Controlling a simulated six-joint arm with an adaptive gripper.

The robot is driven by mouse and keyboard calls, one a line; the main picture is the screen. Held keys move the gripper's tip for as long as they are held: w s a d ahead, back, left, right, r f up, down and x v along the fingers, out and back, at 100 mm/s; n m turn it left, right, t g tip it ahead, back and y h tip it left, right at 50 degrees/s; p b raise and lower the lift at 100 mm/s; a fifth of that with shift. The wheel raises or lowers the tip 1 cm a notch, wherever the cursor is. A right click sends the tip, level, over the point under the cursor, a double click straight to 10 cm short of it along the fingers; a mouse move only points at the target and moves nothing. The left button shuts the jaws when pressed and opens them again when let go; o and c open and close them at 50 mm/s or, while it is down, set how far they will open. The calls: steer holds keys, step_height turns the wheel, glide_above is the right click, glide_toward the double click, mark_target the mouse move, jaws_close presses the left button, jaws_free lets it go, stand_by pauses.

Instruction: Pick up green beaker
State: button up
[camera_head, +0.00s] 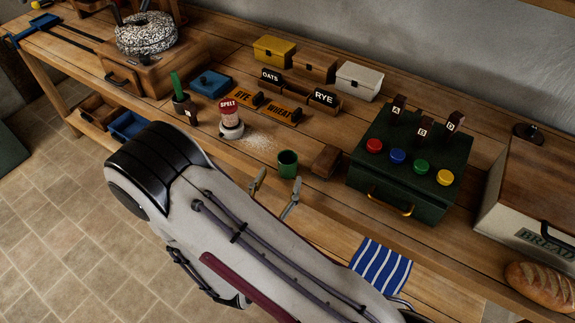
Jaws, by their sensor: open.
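The green beaker (288,164) stands upright on the wooden bench near its front edge. It is a small dark green cup with an open top. My gripper (274,197) is open, its two fingers apart just in front of and below the beaker in the picture. Nothing shows between the fingers. Whether a finger touches the beaker cannot be told. My arm hides part of the bench front.
A dark green box (409,165) with coloured knobs stands to the right. A brown block (326,161) lies beside the beaker. A jar labelled SPELT (230,119) and spilled flour are left. A striped cloth (381,267) hangs at the front edge.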

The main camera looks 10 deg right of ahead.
mark_target(285, 167)
steer(key=shift+w, duration=0.1)
steer(key=shift+x, duration=1.25)
steer(key=shift+w+d, duration=0.1)
steer(key=shift+d, duration=0.05)
steer(key=shift+x, duration=2.45)
steer(key=c, duration=1.3)
